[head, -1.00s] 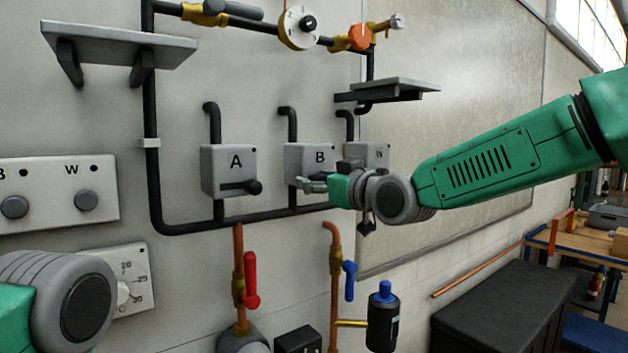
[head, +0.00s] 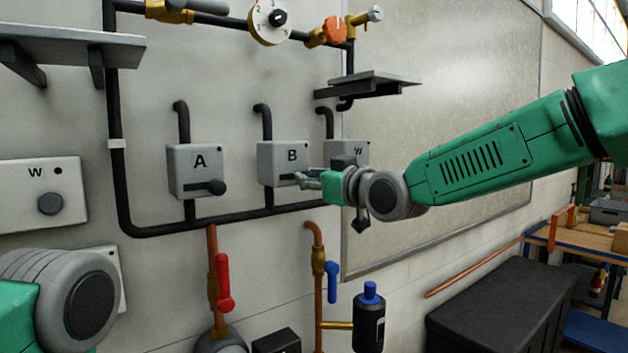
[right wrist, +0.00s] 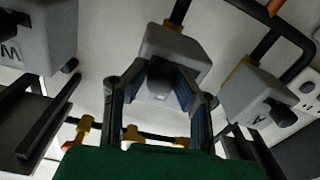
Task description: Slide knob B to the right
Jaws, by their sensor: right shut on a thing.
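My right gripper (head: 306,180) is at the right part of box B's lower front. In the right wrist view, which looks upside down, its two fingers close around dark knob B (right wrist: 160,82) from both sides, below box B (right wrist: 172,45). In the head view the fingers hide knob B. My left gripper is out of view; only part of my left arm shows.
A black pipe (head: 240,213) runs below the boxes. Red (head: 223,280) and blue (head: 332,282) valve handles are lower down. A dark chest (head: 500,310) stands at the lower right.

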